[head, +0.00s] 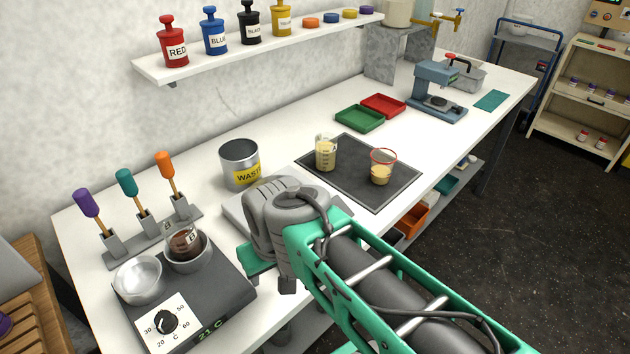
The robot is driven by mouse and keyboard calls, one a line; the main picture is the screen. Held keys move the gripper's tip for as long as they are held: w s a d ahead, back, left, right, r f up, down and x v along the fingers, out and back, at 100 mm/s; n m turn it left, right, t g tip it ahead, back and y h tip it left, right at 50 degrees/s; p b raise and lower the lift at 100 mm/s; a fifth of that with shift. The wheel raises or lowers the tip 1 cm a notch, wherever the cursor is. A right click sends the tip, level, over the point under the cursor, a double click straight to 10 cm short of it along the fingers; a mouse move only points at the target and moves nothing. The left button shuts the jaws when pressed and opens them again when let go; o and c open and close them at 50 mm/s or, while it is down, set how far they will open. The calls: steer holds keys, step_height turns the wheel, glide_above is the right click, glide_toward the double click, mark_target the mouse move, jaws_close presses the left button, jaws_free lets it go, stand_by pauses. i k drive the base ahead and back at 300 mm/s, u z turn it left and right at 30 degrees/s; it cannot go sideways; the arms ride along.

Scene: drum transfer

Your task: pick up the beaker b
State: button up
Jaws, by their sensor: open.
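A glass beaker marked B (186,243), holding dark brown liquid, sits in the right-hand round well of the heating unit (222,302) at the lower left. My gripper (272,271) is to the right of it, beyond the unit's right edge and apart from the beaker. Its jaws are open and look empty; the wrist hides part of them. Two other beakers stand on the dark mat: one with pale yellowish contents (326,154) and a red-rimmed one (382,170).
A rack (150,235) with purple, teal and orange-handled tools stands close behind. A WASTE pot (240,163) and a pale flat block (236,213) lie behind my gripper.

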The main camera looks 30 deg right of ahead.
mark_target(179, 231)
steer(key=u, duration=2.7)
steer(key=k, duration=1.1)
steer(key=u, duration=0.4)
steer(key=i, duration=0.5)
